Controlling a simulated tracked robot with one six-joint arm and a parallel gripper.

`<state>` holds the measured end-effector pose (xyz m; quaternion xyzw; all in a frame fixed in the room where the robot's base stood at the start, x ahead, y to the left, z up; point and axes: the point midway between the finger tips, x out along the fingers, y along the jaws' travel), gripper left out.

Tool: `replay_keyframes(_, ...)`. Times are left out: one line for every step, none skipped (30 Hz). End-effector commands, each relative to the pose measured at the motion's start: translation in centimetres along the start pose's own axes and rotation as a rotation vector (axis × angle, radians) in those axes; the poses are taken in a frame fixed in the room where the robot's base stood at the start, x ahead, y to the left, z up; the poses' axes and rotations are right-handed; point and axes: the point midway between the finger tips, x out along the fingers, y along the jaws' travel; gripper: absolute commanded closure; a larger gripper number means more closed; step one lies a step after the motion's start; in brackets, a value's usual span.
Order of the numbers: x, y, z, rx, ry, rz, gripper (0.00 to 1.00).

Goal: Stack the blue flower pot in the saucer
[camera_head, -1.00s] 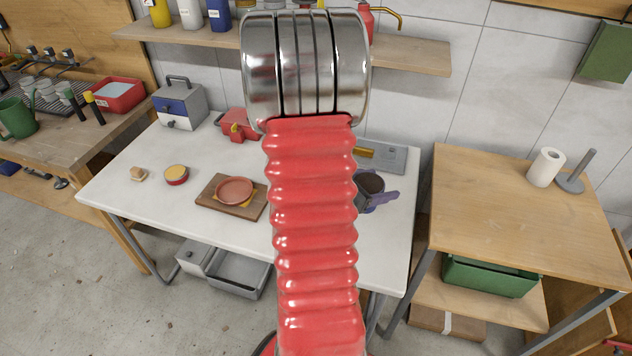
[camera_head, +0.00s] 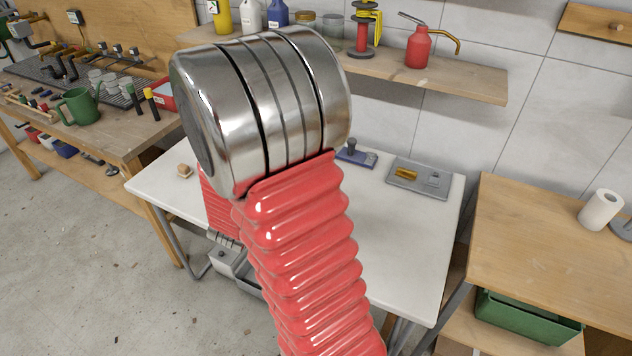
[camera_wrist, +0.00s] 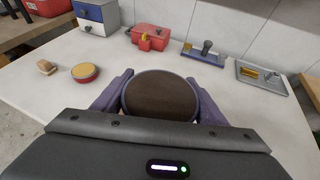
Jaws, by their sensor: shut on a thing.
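My gripper (camera_wrist: 160,90) has its two purple fingers on either side of the blue flower pot (camera_wrist: 160,98) and is shut on it in the wrist view. The pot looks upright, its dark blue-grey rim around brown soil. My gripper's dark body hides the pot's lower side, so its height over the white table cannot be told. In the head view my red ribbed arm hides the pot and the gripper.
A blue-and-white box (camera_wrist: 97,17) stands at the back left.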

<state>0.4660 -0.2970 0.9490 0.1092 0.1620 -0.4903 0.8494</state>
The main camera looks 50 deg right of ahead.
Motion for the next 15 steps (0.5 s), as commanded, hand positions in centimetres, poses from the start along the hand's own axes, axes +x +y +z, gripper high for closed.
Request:
replay_keyframes(-1.0,2.2,-0.2,-0.021,0.000,0.051,0.62)
replay_keyframes(-1.5,3.4,-0.4,-0.033,0.001,0.079,0.62)
replay_keyframes(-2.3,4.9,-0.7,-0.049,0.002,0.117,0.62)
replay_keyframes(-2.9,6.0,-0.9,-0.062,0.003,0.146,0.62)
replay_keyframes(-3.6,7.1,-1.1,-0.074,0.003,0.174,0.62)
replay_keyframes(-4.5,8.6,-1.3,-0.090,0.003,0.212,0.62)
replay_keyframes(-5.2,9.7,-1.6,-0.102,0.004,0.239,0.62)
replay_keyframes(-5.9,10.7,-1.8,-0.115,0.005,0.267,0.62)
replay_keyframes(-7.0,12.1,-2.2,-0.133,0.006,0.305,0.62)
replay_keyframes(-7.7,13.1,-2.5,-0.145,0.007,0.332,0.62)
replay_keyframes(-8.6,14.1,-2.7,-0.158,0.007,0.360,0.62)
replay_keyframes(-9.7,15.4,-3.1,-0.175,0.007,0.398,0.62)
replay_keyframes(-10.5,16.3,-3.4,-0.187,0.008,0.425,0.62)
replay_keyframes(-11.4,17.2,-3.7,-0.200,0.008,0.453,0.62)
replay_keyframes(-12.7,18.4,-4.2,-0.217,0.009,0.490,0.62)
